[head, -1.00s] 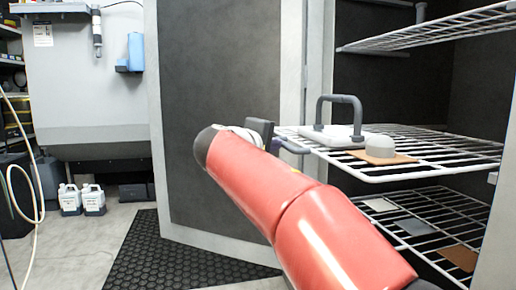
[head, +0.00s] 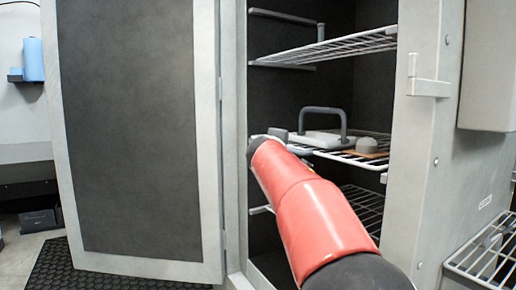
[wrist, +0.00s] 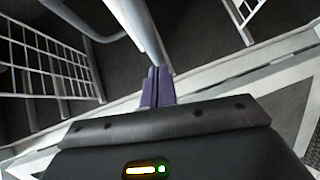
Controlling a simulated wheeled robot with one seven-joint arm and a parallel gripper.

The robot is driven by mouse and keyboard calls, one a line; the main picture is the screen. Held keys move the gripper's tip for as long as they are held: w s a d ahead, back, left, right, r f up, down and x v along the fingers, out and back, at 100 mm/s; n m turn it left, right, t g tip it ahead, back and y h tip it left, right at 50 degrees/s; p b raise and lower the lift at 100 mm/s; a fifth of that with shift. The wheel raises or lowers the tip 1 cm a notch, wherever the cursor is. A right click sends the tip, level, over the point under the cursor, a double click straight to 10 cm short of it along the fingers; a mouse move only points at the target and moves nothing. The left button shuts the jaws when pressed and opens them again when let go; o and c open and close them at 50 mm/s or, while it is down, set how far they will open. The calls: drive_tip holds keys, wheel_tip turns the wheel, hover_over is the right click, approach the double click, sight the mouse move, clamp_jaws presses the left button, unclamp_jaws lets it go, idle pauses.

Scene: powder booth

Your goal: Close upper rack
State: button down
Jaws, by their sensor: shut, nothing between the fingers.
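The oven cabinet stands open in the head view, with wire racks at several heights. The top wire rack (head: 335,47) is in the upper opening, clear of my arm. The middle wire rack (head: 360,160) bears a white plate with a grey handle (head: 323,112) and a pale round piece (head: 366,145) on a brown square. My red arm reaches to the left part of this rack; my gripper is mostly hidden behind it. In the wrist view my gripper (wrist: 157,72) is shut and empty, its tips close to a pale grey bar (wrist: 140,28); contact is unclear.
The open cabinet door (head: 135,130) fills the left. The right frame post (head: 418,150) carries a latch bracket (head: 428,87). A lower wire rack (head: 365,207) is below. Another wire rack (head: 490,255) stands at lower right. A black mat (head: 70,272) lies on the floor.

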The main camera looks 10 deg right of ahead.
sight(295, 148)
drive_tip(key=d, duration=0.2)
drive_tip(key=w+d+p, duration=0.1)
drive_tip(key=d, duration=0.1)
drive_tip(key=shift+w+d, duration=0.1)
drive_tip(key=shift+w, duration=0.05)
drive_tip(key=shift+d, duration=0.3)
